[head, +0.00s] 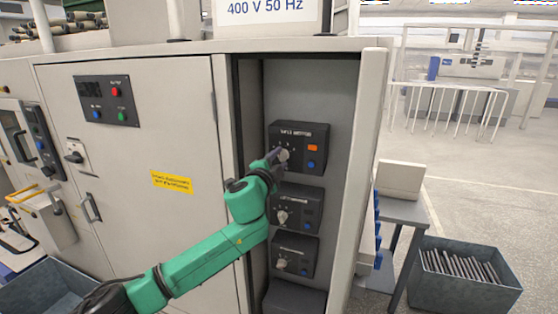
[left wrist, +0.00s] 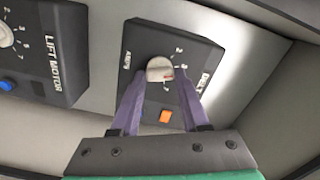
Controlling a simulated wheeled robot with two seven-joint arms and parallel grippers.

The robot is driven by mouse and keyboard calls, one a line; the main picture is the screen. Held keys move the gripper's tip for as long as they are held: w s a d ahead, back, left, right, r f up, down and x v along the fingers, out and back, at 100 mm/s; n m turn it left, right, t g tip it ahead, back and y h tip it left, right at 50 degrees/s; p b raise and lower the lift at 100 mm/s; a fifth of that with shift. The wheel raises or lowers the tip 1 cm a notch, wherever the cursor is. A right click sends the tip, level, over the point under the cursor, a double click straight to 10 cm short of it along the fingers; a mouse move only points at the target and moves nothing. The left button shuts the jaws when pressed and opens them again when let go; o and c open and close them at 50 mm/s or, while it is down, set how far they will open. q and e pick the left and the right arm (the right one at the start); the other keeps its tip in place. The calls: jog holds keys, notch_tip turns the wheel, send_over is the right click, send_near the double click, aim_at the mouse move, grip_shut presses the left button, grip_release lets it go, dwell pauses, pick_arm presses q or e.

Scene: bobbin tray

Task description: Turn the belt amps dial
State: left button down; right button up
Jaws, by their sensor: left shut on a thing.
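The belt amps dial is a light grey knob on the top dark control box (head: 318,133) inside the open cabinet bay. In the left wrist view the dial (left wrist: 160,67) sits on the box marked BELT and AMPS, with numbers around it and a small red mark on its face. My left gripper (head: 279,154) reaches the dial from the left. Its two purple fingers stand on either side of the knob in the left wrist view (left wrist: 159,82), shut on it. The fingers hide part of the panel. My right gripper is not in view.
An orange button (head: 313,148) and a blue button (head: 311,165) sit right of the dial. The lift motor box (head: 297,207) is just below, with another dial box (head: 295,254) under it. Cabinet walls flank the bay. A bin (head: 465,298) stands at right.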

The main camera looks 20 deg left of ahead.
pick_arm(q)
jog(key=shift+f, duration=0.1)
jog(key=shift+c, duration=2)
grip_release()
jog(key=s+b, duration=0.5)
jog(key=s, duration=0.9)
jog(key=shift+s+a, duration=0.3)
jog(key=shift+a, duration=0.15)
